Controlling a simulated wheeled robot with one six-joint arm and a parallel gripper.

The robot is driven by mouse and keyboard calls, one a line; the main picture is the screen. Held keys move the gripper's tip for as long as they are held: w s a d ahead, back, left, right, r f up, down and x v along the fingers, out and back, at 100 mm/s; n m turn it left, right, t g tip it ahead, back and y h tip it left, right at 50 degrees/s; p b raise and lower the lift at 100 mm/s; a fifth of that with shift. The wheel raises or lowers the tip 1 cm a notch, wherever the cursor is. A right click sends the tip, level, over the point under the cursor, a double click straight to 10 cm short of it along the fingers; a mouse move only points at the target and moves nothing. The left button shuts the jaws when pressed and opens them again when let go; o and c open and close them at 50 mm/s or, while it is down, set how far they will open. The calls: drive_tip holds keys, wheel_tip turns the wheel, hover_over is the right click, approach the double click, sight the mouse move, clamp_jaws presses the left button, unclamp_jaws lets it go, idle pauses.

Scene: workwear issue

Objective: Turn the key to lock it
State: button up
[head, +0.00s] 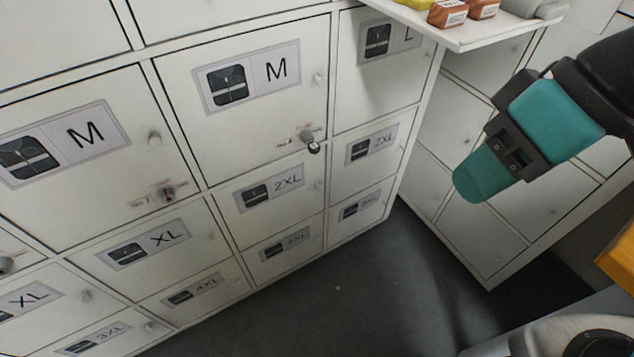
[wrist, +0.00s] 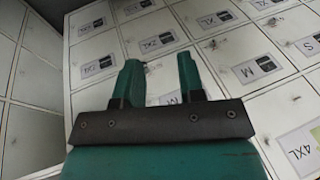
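A small lock with a dark key or tag (head: 313,147) sits at the lower right of the upper middle locker door marked M (head: 247,130). A second lock with a reddish key (head: 168,193) is on the left door marked M (head: 60,190). Small printed labels sit beside both locks. The key angles are too small to read. My gripper (head: 478,182) has teal fingers and hangs to the right, well apart from the locks. The wrist view shows its two fingers (wrist: 159,75) spread, with nothing between them. No key can be made out in the wrist view.
A white shelf (head: 470,35) juts out at the top with orange-brown boxes (head: 448,13) on it. Other locker doors marked XL, 2XL and 4XL surround the M doors. The dark floor (head: 330,290) in front is clear. A yellow-orange object (head: 619,262) is at the right edge.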

drive_tip(key=w+a+f+m+t+y+b, duration=0.25)
drive_tip(key=w+a+f+b, duration=0.2)
drive_tip(key=f+b, duration=0.3)
drive_tip(key=w+a+f+m+t+y+b, duration=0.1)
drive_tip(key=w+a+f+m+t+b, duration=0.15)
drive_tip(key=w+f+b, duration=0.4)
drive_tip(key=w+a+f+m+t+y+b, duration=0.2)
drive_tip(key=w+a+f+m+b, duration=0.15)
drive_tip(key=f+b, duration=0.5)
drive_tip(key=m+t+y+b, duration=0.2)
drive_tip(key=m+t+b, duration=0.75)
drive_tip(key=b, duration=0.95)
approach(317, 152)
drive_tip(key=p+x, duration=0.8)
drive_tip(key=shift+d, duration=0.1)
drive_tip(key=shift+p+x, duration=0.85)
drive_tip(key=shift+p, duration=0.45)
drive_tip(key=shift+f, duration=0.15)
clamp_jaws()
